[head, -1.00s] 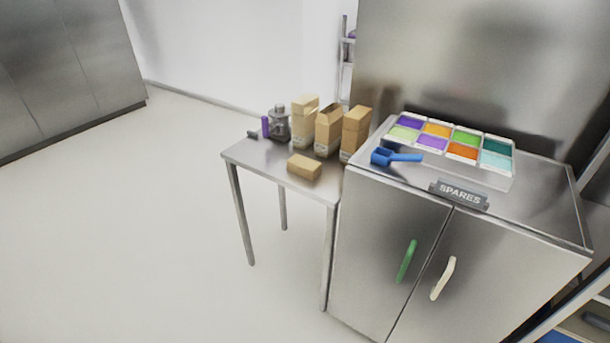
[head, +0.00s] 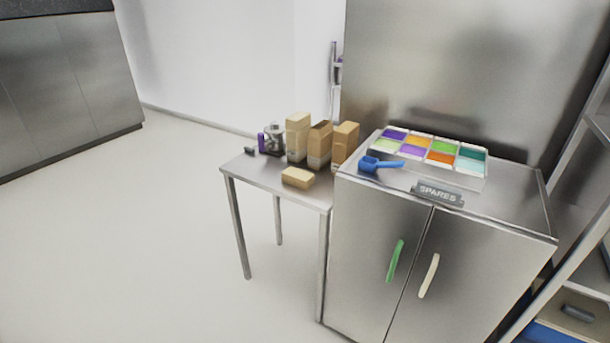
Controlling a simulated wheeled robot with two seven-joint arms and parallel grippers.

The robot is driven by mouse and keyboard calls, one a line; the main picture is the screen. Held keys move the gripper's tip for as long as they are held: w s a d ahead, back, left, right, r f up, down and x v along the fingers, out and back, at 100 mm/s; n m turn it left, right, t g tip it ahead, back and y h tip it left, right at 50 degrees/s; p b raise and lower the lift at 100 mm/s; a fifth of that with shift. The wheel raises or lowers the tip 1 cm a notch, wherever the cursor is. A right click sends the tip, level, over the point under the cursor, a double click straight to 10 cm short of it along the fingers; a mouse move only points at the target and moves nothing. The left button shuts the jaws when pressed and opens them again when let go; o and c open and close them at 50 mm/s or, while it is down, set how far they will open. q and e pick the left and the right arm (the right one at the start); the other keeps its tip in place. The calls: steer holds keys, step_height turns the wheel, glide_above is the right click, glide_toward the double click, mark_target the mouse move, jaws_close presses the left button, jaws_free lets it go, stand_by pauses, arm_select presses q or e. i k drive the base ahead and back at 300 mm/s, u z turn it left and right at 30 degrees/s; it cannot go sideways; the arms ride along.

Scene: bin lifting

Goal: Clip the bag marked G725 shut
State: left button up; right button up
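Three upright tan paper bags stand in a row at the back of a small steel table (head: 262,172): a left bag (head: 297,138), a middle bag (head: 319,146) and a right bag (head: 345,144). Their labels are too small to read, so I cannot tell which is G725. A small dark object (head: 250,151) lies near the table's left corner; I cannot tell whether it is a clip. Neither of my grippers is in view.
A tan block (head: 298,178) lies at the table's front. A steel cabinet (head: 372,237) marked SPARES stands right of the table, with a blue scoop (head: 381,164) and a tray of coloured compartments (head: 460,180) on top. A grinder-like device (head: 274,139) and purple cylinder (head: 261,142) stand at the back left. The floor at left is clear.

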mark_target(320, 135)
steer(key=z, duration=0.25)
steer(key=i, duration=1.2)
steer(key=z, duration=0.05)
